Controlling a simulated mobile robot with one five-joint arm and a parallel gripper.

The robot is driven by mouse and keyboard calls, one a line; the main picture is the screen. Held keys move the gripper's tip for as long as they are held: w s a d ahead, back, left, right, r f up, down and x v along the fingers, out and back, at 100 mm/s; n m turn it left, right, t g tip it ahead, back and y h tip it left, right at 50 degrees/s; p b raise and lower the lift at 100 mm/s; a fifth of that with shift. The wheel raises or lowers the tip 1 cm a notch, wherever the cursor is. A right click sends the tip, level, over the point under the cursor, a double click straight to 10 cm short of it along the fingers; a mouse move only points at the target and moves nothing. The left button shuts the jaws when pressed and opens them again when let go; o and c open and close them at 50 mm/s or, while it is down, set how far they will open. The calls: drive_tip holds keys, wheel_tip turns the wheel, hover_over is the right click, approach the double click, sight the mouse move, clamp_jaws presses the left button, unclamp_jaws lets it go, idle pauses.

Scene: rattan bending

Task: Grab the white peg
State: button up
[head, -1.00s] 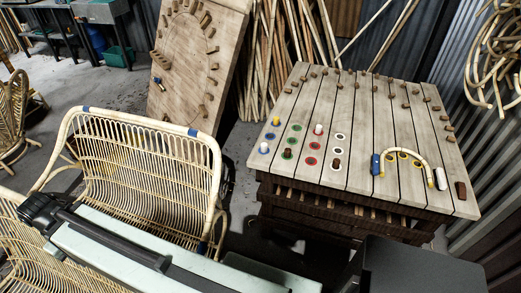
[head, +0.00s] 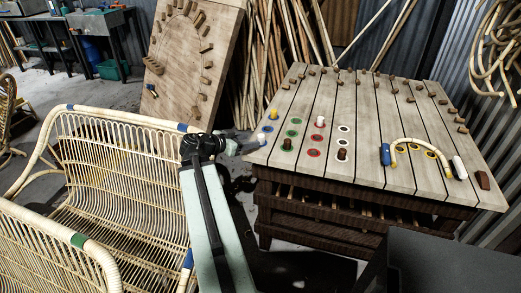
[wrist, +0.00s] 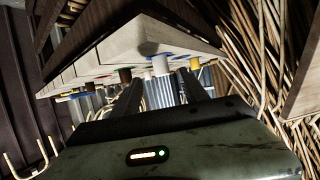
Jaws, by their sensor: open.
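A short white peg (head: 261,138) stands on a blue-ringed spot at the near left corner of the plank table (head: 362,113). My gripper (head: 232,147) is just left of that corner, apart from the peg. In the wrist view, which is turned over, the white peg (wrist: 161,66) shows between and beyond two open dark fingers (wrist: 162,90). A yellow peg (head: 274,114) stands behind it; it also shows in the wrist view (wrist: 194,63). Another white peg (head: 320,121) stands on a red ring. A white piece (head: 459,167) is at the right end.
Brown pegs stand on the green ring (head: 287,145) and white ring (head: 342,154). A bent rattan arch (head: 408,141) rests beside a blue block (head: 385,154). A rattan bench (head: 120,150) stands at left. A pegged board (head: 185,60) leans behind.

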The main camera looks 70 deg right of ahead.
sight(261, 135)
drive_tip(key=b+x, duration=0.1)
drive_tip(key=x, duration=0.1)
drive_tip(key=shift+s+d+f, duration=0.1)
drive_tip(key=shift+d+f, duration=0.05)
drive_tip(key=shift+d, duration=0.05)
drive_tip(key=x, duration=0.2)
drive_tip(key=b+x, duration=0.1)
drive_tip(key=x, duration=0.2)
drive_tip(key=shift+d, duration=0.25)
drive_tip(key=shift+r, duration=0.3)
clamp_jaws()
